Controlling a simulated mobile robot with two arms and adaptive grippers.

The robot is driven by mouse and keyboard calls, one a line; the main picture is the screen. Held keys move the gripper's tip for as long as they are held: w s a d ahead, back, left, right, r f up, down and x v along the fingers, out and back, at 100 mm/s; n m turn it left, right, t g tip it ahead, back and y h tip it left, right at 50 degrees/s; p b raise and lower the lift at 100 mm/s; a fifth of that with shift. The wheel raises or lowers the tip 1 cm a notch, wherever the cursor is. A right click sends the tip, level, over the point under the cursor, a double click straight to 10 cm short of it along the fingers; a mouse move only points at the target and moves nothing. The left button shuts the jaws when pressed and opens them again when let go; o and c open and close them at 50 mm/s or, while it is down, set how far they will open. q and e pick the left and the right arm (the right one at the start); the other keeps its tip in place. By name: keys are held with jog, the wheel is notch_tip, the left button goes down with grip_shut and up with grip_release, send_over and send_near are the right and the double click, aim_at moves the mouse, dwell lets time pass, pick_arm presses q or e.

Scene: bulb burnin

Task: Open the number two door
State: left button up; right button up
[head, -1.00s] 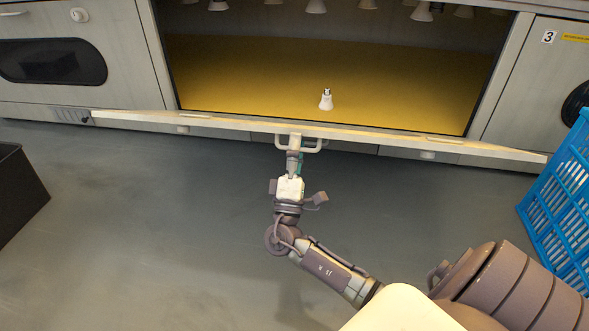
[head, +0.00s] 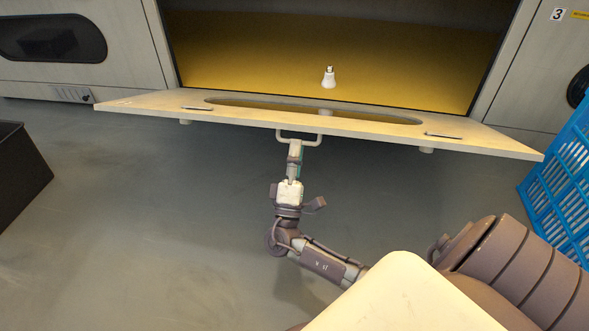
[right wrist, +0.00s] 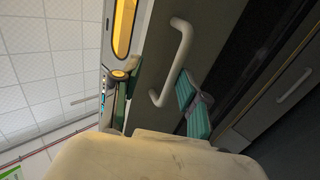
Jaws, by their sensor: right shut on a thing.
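The number two door (head: 460,140) is swung down and out from the middle chamber, with its inner face and long window showing in the head view. Its pale bar handle (head: 312,141) hangs off the outer face near the front edge. My right gripper (head: 295,147) is shut on this handle. In the right wrist view the handle (right wrist: 182,45) rises between the two fingers of the gripper (right wrist: 155,96). The chamber behind (head: 240,60) stands open, with a yellow floor. My left gripper is not in view.
A white bulb (head: 329,80) stands on the chamber floor. The number 3 door (head: 520,75) is at the right and another windowed door (head: 120,70) at the left. A blue crate (head: 560,180) stands close to the door's right end. A black bin (head: 20,175) is at the left.

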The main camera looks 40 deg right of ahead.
notch_tip(320, 180, down, 8)
jog(key=s+a, duration=0.1)
jog(key=a, duration=0.1)
jog(key=shift+s+r, duration=0.15)
jog(key=shift+s, duration=0.15)
dwell(0.4)
jog(key=shift+r, duration=0.1)
dwell(0.6)
